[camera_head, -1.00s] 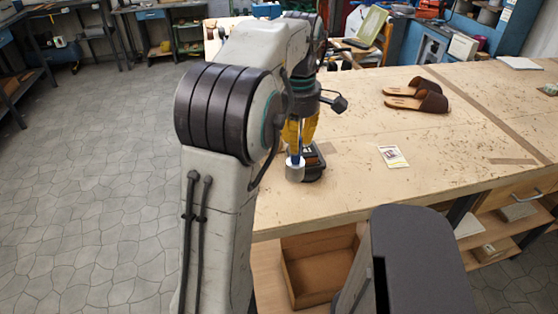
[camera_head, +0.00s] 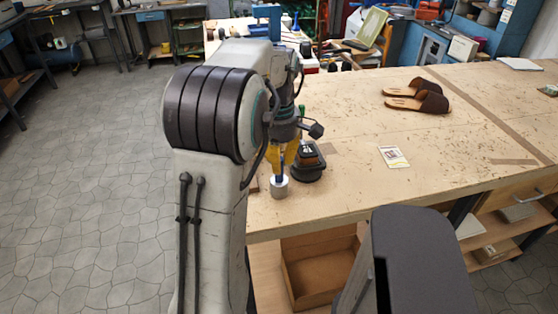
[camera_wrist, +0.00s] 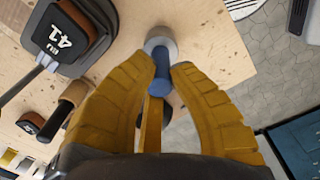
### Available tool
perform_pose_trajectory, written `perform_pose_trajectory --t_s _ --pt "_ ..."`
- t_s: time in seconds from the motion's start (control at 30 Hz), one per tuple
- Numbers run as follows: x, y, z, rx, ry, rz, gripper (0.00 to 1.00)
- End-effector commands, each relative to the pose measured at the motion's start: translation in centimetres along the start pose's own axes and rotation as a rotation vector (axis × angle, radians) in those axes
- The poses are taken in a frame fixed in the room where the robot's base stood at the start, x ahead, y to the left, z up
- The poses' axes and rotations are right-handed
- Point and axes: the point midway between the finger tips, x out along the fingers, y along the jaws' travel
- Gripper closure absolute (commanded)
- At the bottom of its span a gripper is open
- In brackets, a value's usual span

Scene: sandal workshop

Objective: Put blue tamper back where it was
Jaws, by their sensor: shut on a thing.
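The blue tamper (camera_head: 279,188) has a blue handle and a grey metal head. My gripper (camera_head: 280,164) has yellow fingers and is shut on the blue handle. The tamper hangs head down over the near left part of the workbench; I cannot tell whether its head touches the top. In the wrist view, the fingertips of my gripper (camera_wrist: 166,72) close around the blue handle of the tamper (camera_wrist: 160,43), with the metal head beyond them. My fingers hide part of the handle.
A wooden-handled tool (camera_wrist: 65,103) lies nearby. The workbench (camera_head: 350,190) has a card (camera_head: 394,157) and brown sandals (camera_head: 418,97) to the right. The bench edge is close.

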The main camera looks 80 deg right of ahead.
Motion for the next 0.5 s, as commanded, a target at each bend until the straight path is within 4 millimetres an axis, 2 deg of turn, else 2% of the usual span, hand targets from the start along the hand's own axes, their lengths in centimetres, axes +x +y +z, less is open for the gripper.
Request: perform_pose_trajectory --t_s 0.37,0.4,0.5 --pt "0.31 0.03 0.01 0.000 0.000 0.002 1.00" --pt "0.26 0.00 0.01 0.000 0.000 0.000 0.77" --pt "0.25 0.00 0.01 0.000 0.000 0.000 0.69"
